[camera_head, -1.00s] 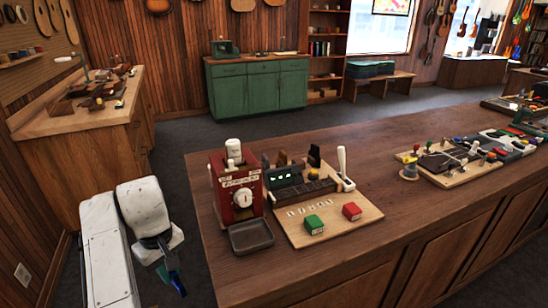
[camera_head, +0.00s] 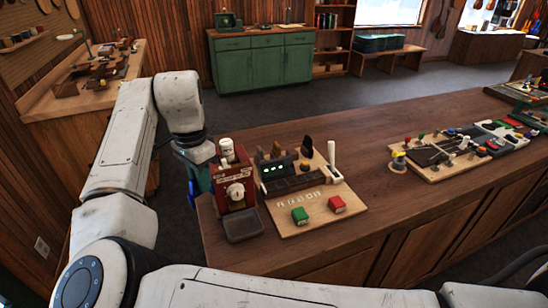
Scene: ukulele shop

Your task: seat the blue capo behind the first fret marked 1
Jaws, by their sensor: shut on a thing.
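My gripper (camera_head: 196,184) hangs at the counter's left end, just left of and partly behind a red box with a dial. It is shut on a small blue piece (camera_head: 204,180), seemingly the blue capo; its shape is too small and too covered to make out. I see no other blue capo. A wooden board with dark parts and coloured knobs (camera_head: 424,172) lies on the right of the counter. I cannot make out a fret marked 1 on it or elsewhere.
The red box (camera_head: 234,192) stands close beside my gripper, with a dark tray (camera_head: 243,227) before it. The counter (camera_head: 375,200) between the boards is clear.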

